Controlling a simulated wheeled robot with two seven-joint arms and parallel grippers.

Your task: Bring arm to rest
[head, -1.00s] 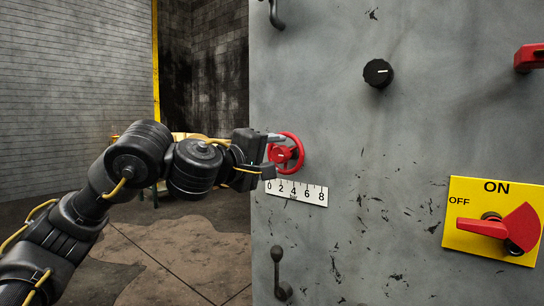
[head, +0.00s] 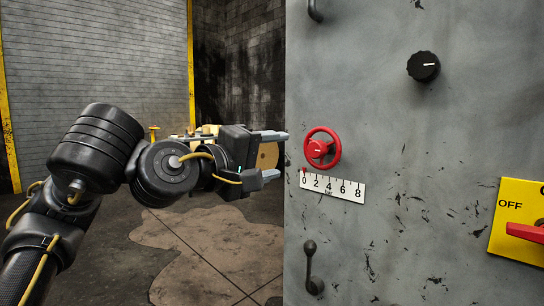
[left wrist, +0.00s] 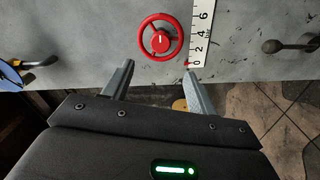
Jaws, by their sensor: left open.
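My left gripper (head: 276,156) is open and empty, with its two grey fingers apart. It points at the grey panel, left of a red handwheel (head: 322,148), and does not touch the wheel. In the left wrist view the gripper's fingers (left wrist: 158,88) show spread, with the red handwheel (left wrist: 160,38) beyond them. My left arm (head: 120,160) reaches in from the left. My right gripper is not in view.
The grey panel (head: 400,130) fills the right side. It carries a 0 to 8 scale (head: 332,186), a black knob (head: 423,67), a dark lever (head: 312,268) and a yellow ON/OFF plate (head: 520,200). Open floor (head: 220,245) lies left of the panel.

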